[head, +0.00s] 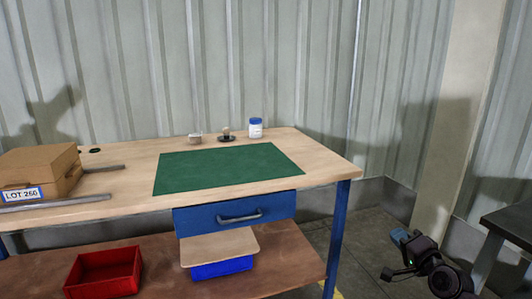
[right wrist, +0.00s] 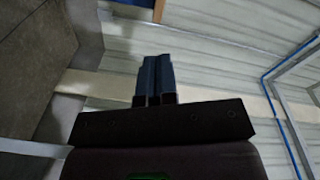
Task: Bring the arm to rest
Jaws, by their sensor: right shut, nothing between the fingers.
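My right gripper (head: 399,237) is at the lower right of the head view, out past the workbench's right end and apart from it. Its dark arm shows below it. In the right wrist view the two dark blue fingers (right wrist: 154,78) lie together, shut, with nothing between them. My left gripper is in neither view.
Red (head: 103,272) and blue bins sit below. A dark table (head: 510,222) stands far right.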

